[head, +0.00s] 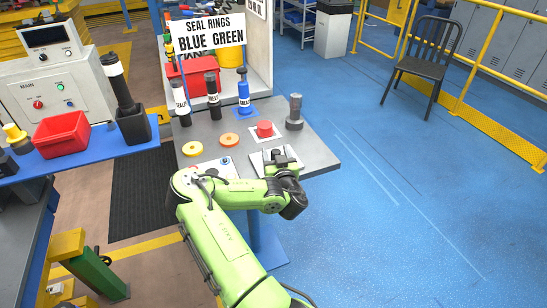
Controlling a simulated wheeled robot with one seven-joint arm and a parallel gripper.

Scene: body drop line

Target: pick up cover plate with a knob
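A light grey plate (257,161), which looks like the cover plate, lies near the front edge of the grey table (205,131). My green arm reaches in from below, and my gripper (279,155) is at this plate, covering much of it. Any knob on the plate is hidden or cannot be made out behind the gripper. I cannot tell whether the fingers are open, shut or touching the plate.
Behind the gripper stand a red round piece (265,129) on a pale square and a dark grey cylinder (295,112). Yellow (192,149) and orange (229,140) rings lie left.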

